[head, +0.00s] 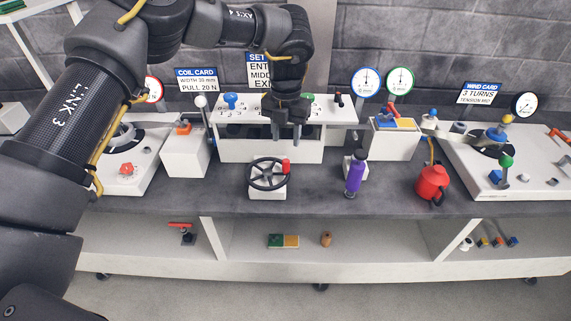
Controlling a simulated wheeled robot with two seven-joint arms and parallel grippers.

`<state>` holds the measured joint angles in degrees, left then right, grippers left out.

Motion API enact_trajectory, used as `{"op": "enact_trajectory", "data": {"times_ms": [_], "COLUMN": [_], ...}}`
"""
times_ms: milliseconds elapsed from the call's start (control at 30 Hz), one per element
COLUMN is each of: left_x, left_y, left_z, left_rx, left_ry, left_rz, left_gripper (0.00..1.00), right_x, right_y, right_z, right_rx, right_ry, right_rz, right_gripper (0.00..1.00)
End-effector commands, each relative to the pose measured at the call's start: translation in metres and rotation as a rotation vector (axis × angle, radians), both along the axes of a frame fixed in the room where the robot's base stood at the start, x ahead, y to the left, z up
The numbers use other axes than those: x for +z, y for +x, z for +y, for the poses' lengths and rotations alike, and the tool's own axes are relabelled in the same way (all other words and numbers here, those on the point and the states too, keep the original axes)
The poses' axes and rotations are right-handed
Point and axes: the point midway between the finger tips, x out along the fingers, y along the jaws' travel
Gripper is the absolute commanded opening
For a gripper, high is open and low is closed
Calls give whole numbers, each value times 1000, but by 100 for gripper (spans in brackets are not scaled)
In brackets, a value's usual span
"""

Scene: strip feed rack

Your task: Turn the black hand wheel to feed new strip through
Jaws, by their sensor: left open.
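The black hand wheel (267,174) lies on a small white box at the front middle of the bench. It has a red knob (286,166) standing on its right rim. My left gripper (287,118) hangs above and behind the wheel, in front of the white rack (240,149). Its fingers point down and are apart, and nothing shows between them. It does not touch the wheel. The strip itself cannot be made out behind my gripper. My right gripper is not in view.
A purple bottle (354,173) stands right of the wheel, and a red can (432,184) farther right. White units stand at both ends of the bench (225,190). Upright dials (365,81) stand behind. The bench in front of the wheel is clear.

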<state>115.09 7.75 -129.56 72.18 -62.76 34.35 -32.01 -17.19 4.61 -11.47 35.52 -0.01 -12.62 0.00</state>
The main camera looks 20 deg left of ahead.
Motion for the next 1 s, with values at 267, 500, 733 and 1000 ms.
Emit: {"op": "enact_trajectory", "data": {"times_ms": [267, 500, 733, 1000], "left_x": [-11, -54, -91, -107], "left_y": [0, -1, 0, 0], "left_z": [1, 1, 1, 1], "left_rx": [1, 1, 1, 1], "left_ry": [2, 2, 2, 1], "left_rz": [2, 4, 1, -1], "left_gripper": [42, 42, 42, 42], "right_x": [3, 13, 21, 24], "right_y": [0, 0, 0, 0], "right_z": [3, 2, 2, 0], "right_rx": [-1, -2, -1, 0], "right_ry": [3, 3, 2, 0], "right_rz": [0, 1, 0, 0], "right_gripper": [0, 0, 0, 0]}}
